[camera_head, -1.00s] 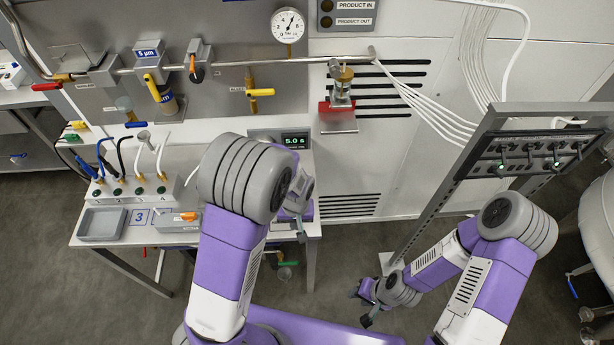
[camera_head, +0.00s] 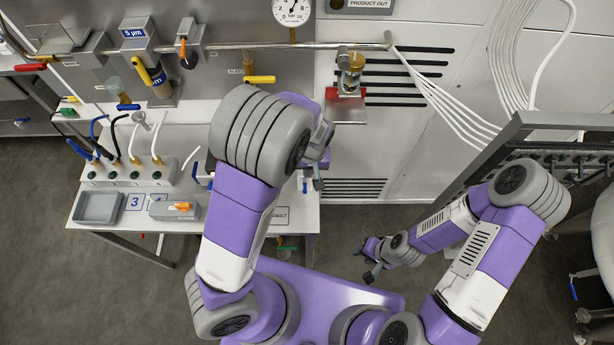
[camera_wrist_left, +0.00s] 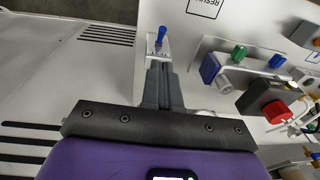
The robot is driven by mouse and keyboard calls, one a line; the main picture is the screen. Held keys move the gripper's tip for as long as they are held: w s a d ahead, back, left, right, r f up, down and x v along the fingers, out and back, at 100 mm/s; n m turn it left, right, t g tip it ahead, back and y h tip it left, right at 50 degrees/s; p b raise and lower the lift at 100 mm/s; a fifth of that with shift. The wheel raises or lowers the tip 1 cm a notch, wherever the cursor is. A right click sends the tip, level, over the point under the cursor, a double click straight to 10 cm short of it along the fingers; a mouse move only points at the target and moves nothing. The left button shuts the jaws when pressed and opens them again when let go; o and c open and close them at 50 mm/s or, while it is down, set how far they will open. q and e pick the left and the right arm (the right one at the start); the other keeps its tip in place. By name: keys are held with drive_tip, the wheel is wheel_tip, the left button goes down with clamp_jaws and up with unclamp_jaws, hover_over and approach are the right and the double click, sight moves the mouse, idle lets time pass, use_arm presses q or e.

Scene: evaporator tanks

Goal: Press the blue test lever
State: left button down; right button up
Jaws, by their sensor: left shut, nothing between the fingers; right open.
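A small blue lever (camera_wrist_left: 161,33) stands on a pale metal bracket (camera_wrist_left: 157,46) near the edge of the white worktop in the left wrist view. My left gripper (camera_wrist_left: 160,65) is shut and empty, its fingertips pointing at the bracket with the lever just beyond them. I cannot tell whether they touch. In the head view my left gripper (camera_head: 318,184) is over the right end of the bench, partly hidden by my own arm. My right gripper (camera_head: 371,267) is open and empty, low and away from the bench.
The bench (camera_head: 230,235) carries a grey tray (camera_head: 97,207) and a box with an orange handle (camera_head: 174,210). In the left wrist view, a blue valve handle (camera_wrist_left: 209,69) and a red knob (camera_wrist_left: 275,112) lie to the right. A pipe with valves crosses the back wall.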

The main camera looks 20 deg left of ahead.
sight(305, 188)
use_arm(q)
drive_tip(key=f, duration=0.6)
drive_tip(key=w+f, duration=0.1)
drive_tip(key=f, duration=0.2)
drive_tip(key=shift+a+f, duration=0.35)
drive_tip(key=shift+a, duration=0.05)
drive_tip(key=shift+d+b, duration=0.1)
drive_tip(key=shift+b, duration=0.25)
